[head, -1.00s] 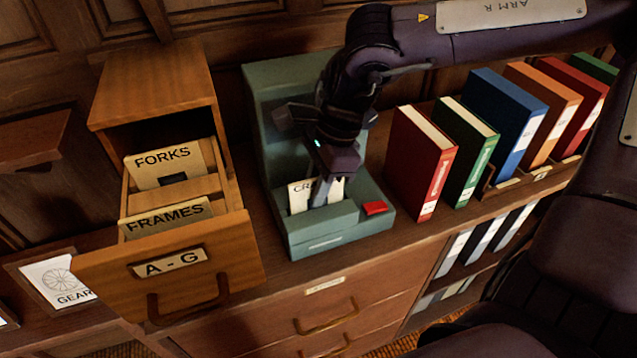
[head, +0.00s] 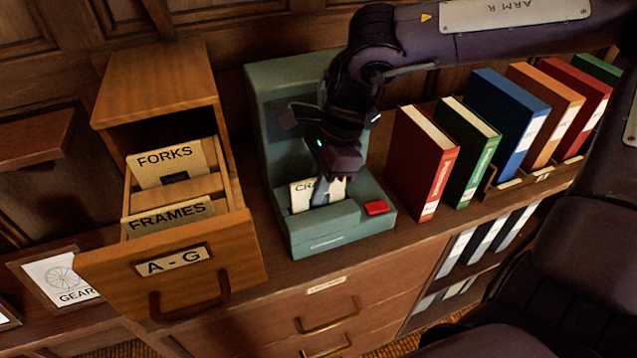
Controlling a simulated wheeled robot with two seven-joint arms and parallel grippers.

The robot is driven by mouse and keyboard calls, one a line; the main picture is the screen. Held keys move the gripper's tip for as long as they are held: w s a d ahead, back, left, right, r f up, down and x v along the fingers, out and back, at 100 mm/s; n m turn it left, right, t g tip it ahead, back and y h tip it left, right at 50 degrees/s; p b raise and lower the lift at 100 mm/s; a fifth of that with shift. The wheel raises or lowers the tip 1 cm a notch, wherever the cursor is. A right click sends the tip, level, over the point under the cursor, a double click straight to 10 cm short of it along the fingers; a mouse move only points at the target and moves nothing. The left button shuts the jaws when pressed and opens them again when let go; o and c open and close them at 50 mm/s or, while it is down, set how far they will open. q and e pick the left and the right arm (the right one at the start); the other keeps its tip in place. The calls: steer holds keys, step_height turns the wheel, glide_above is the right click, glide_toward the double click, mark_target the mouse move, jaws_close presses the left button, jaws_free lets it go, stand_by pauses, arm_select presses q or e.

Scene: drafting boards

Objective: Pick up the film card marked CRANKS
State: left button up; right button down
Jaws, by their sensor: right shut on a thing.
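The film card (head: 301,197) is a pale card standing in the slot of a green machine (head: 345,225). Only the first letters of its marking, "CR", show; the rest is hidden behind my gripper. My right gripper (head: 322,193) reaches down from above and is shut on the card. The card's lower part is hidden in the machine. My left gripper is not in view.
A red button (head: 376,208) is on the machine's right front. An open wooden drawer (head: 170,265) marked A-G, with FORKS (head: 168,161) and FRAMES (head: 168,216) cards, stands at left. A red binder (head: 424,160) and other binders stand at right.

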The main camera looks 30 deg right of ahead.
steer(key=shift+r, duration=0.35)
